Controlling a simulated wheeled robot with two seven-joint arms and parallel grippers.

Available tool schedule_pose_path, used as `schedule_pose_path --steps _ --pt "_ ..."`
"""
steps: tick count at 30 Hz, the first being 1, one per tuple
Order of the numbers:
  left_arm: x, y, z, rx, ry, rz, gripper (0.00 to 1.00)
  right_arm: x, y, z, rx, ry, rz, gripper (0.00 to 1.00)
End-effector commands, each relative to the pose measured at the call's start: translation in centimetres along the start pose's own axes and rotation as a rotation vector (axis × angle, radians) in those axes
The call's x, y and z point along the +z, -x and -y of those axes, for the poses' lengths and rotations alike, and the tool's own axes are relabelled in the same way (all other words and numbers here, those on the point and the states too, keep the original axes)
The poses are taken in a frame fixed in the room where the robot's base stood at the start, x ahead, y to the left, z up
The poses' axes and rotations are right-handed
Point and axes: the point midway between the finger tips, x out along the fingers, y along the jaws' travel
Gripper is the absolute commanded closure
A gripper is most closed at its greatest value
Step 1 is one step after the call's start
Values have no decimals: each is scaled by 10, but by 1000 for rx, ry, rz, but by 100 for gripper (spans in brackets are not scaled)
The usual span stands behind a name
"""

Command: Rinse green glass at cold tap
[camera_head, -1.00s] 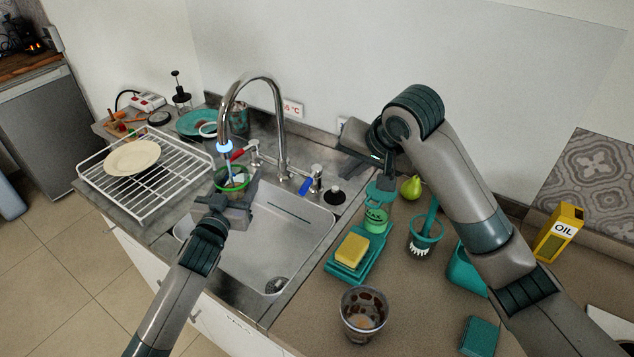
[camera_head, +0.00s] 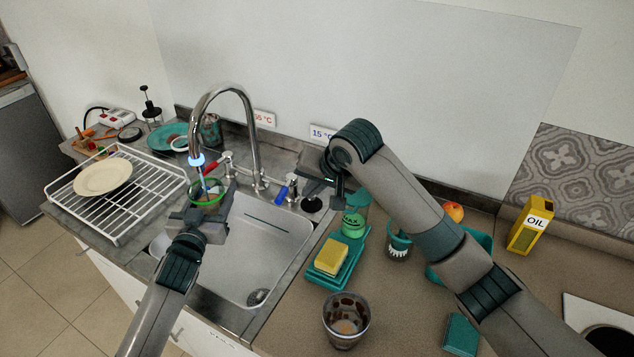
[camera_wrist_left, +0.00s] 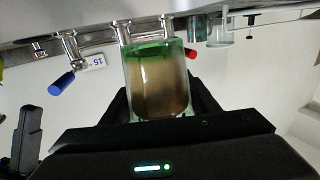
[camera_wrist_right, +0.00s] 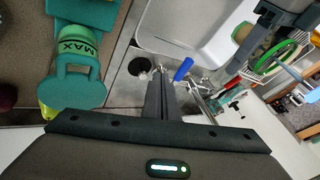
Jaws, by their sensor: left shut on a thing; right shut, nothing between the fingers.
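The green glass (camera_head: 207,192) has a green rim and a brownish lower part in the left wrist view (camera_wrist_left: 157,85). My left gripper (camera_head: 205,212) is shut on it and holds it beneath the tap spout (camera_head: 197,160), over the sink's left side. A thin bluish stream runs from the glowing blue spout end toward the glass. The tap has a red lever (camera_head: 211,168) and a blue lever (camera_head: 281,193). My right gripper (camera_head: 325,172) is shut and empty, right of the blue lever, which also shows beyond its fingertips in the right wrist view (camera_wrist_right: 183,68).
The sink (camera_head: 262,250) is otherwise open. A white rack (camera_head: 125,205) with a plate (camera_head: 103,178) stands left. A yellow sponge (camera_head: 331,257), a green bottle (camera_head: 353,223), a brush (camera_head: 398,245) and a stained glass (camera_head: 346,320) crowd the right counter. A 15 °C sign (camera_head: 322,133) hangs behind.

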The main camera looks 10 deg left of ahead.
Motion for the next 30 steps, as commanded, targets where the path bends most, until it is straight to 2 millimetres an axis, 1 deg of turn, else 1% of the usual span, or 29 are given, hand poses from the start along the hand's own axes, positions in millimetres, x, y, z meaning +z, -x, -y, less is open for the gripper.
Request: schedule_pose_path --steps 1,3,6,10,15,26,30 --pt "-2 0 0 0 0 -3 76 0 -9 0 1 -1 2 100" --pt "-2 0 0 0 0 -3 76 0 -20 0 2 -1 1 100" --pt "-2 0 0 0 0 -3 76 1 -26 15 -1 1 1 100" --pt "-2 0 0 0 0 -3 76 2 -34 25 0 1 0 100" --pt "-2 0 0 0 0 -3 76 2 -39 31 0 -1 -1 100" --pt "-2 0 0 0 0 -3 76 3 -40 32 0 -1 -1 100" --pt "-2 0 0 0 0 -3 76 5 -42 39 -2 0 1 100"
